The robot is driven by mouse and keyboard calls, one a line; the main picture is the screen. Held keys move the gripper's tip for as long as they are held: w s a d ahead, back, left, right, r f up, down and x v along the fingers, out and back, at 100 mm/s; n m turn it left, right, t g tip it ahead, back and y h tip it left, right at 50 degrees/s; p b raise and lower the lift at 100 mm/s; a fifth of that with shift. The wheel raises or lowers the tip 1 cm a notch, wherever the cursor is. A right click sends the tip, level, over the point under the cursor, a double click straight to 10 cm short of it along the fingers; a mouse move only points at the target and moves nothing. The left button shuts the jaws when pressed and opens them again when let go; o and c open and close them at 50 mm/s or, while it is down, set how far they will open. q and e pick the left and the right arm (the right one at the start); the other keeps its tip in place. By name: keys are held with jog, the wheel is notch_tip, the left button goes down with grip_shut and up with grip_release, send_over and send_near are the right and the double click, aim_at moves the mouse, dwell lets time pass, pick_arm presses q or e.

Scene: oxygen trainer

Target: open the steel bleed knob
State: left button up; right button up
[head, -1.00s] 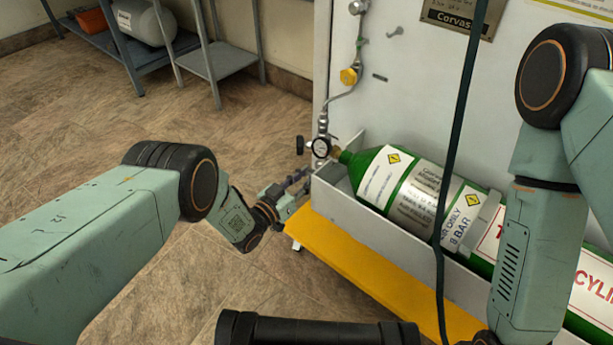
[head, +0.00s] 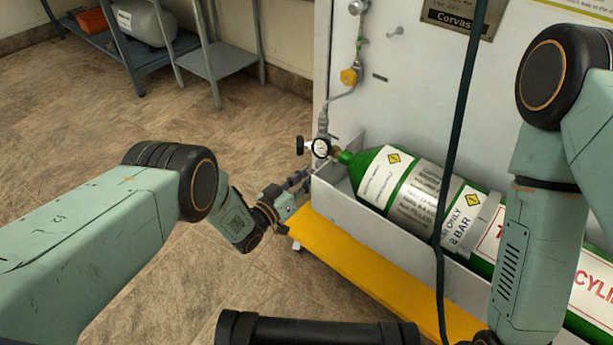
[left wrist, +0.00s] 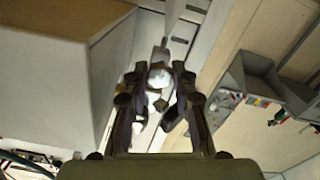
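My left gripper (head: 302,180) is just outside the near left corner of the white cylinder tray, below the gauge (head: 321,148). In the left wrist view its two dark fingers (left wrist: 160,85) stand apart, with a pale round piece (left wrist: 159,74) showing between the tips. This piece may be the steel bleed knob; contact cannot be told. In the head view I cannot make out the steel knob clearly. A black knob (head: 300,145) sits left of the gauge. My right arm shows at the right, but its gripper is out of view.
A green cylinder (head: 372,180) lies in the white tray (head: 335,190) above a yellow ledge (head: 350,262). A yellow fitting (head: 348,76) is on the pipe above. A dark hose (head: 455,150) hangs in front. Shelving (head: 140,55) stands at the back left; the floor between is clear.

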pick_arm(q)
jog(key=o, duration=0.4)
jog(key=v, duration=1.2)
dwell(0.4)
